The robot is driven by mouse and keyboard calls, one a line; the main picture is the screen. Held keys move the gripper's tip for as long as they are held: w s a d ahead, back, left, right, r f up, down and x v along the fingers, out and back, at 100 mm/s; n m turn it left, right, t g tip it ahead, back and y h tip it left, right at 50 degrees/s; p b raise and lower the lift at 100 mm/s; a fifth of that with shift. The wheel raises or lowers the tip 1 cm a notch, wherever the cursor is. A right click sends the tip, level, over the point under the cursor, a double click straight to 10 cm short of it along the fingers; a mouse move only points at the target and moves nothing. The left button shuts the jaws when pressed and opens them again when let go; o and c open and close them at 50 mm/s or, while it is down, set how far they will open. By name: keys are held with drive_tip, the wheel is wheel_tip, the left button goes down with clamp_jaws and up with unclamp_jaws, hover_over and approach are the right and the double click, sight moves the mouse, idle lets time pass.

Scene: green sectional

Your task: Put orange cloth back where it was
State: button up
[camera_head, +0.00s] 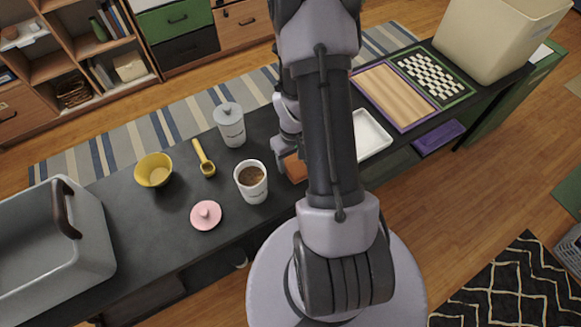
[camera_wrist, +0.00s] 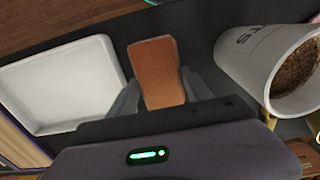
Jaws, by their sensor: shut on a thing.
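The orange cloth (camera_wrist: 157,72) is a small orange-brown block-like piece between my gripper's fingers in the wrist view. My gripper (camera_wrist: 155,95) is shut on it, with a finger on each side. In the head view, part of the orange cloth (camera_head: 295,167) shows beside my arm, just right of the white canister with brown contents (camera_head: 252,190). My arm hides much of the cloth and gripper there. I cannot tell whether the cloth touches the dark table.
A white tray (camera_head: 372,134) lies right of my arm; it also shows in the wrist view (camera_wrist: 60,85). A lidded canister (camera_head: 229,128), yellow scoop (camera_head: 204,160), yellow bowl (camera_head: 154,170) and pink lid (camera_head: 206,214) stand left. A grey bin (camera_head: 88,240) fills the table's left end.

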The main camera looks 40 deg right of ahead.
sight(291, 166)
drive_tip(key=shift+w+a+f, duration=0.1)
drive_tip(key=shift+w+f, duration=0.1)
drive_tip(key=shift+f, duration=0.25)
drive_tip(key=shift+f+b, duration=0.8)
drive_tip(key=shift+f, duration=0.5)
drive_tip(key=shift+f, duration=0.25)
drive_tip(key=o, duration=1.5)
drive_tip(key=shift+r, duration=0.1)
drive_tip(key=shift+c, duration=0.2)
drive_tip(key=shift+r, duration=0.1)
